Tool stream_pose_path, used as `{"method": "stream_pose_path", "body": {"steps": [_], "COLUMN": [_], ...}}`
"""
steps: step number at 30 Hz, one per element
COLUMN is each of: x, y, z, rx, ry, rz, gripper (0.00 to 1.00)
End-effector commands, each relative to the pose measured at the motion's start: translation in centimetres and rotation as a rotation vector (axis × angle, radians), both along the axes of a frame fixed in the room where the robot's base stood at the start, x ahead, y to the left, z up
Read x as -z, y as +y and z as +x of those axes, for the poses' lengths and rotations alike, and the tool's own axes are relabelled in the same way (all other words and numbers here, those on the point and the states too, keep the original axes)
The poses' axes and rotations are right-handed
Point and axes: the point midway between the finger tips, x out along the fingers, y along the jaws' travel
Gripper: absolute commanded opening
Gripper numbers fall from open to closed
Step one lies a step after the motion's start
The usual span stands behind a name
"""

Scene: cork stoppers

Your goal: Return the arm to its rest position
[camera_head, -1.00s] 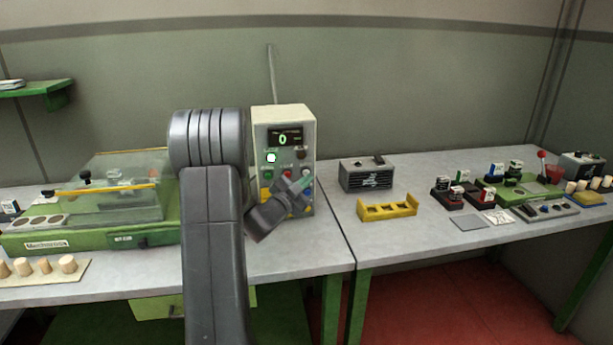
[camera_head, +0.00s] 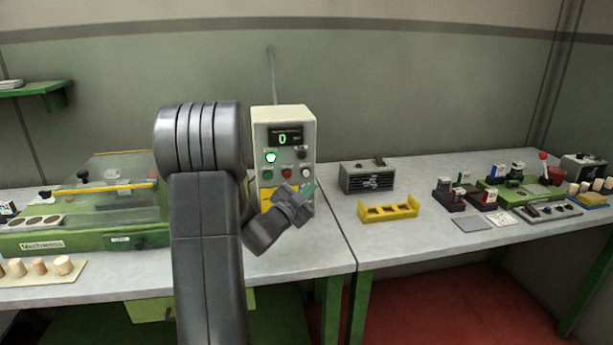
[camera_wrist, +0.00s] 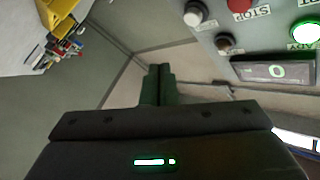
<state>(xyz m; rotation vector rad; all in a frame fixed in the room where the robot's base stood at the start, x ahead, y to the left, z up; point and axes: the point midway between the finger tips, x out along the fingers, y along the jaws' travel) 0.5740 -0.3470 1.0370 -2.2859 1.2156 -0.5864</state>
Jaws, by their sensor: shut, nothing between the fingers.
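My gripper (camera_head: 306,191) is in front of the lower right part of the control box, above the grey table. Its two fingers are together with nothing between them, as the wrist view also shows (camera_wrist: 159,84). My arm link hides part of the bench left of the box. The control box (camera_head: 265,112) is beige, with a display reading 0 and several buttons; a green one is lit. Its panel shows upside down at the upper right of the wrist view (camera_wrist: 240,45). I cannot tell whether the gripper touches the box.
A green machine with a clear cover (camera_head: 75,240) and a board of corks (camera_head: 30,279) stand left. Right are a grey box (camera_head: 353,181), a yellow rack (camera_head: 388,218), stamps and trays. The table (camera_head: 320,240) is bare between the control box and yellow rack.

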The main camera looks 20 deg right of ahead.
Motion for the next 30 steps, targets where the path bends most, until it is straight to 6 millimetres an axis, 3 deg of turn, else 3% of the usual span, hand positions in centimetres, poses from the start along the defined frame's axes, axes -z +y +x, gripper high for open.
{"method": "stream_pose_path", "body": {"steps": [12,18,30], "x": [0.0,-0.3,0.1], "y": [0.0,-0.4,-0.2], "z": [0.2,1.9,0.9], "rx": [0.000,-0.001,0.000], "ry": [0.000,0.000,0.000], "rz": [0.000,0.001,0.000], "gripper": [0.00,0.00,0.00]}}
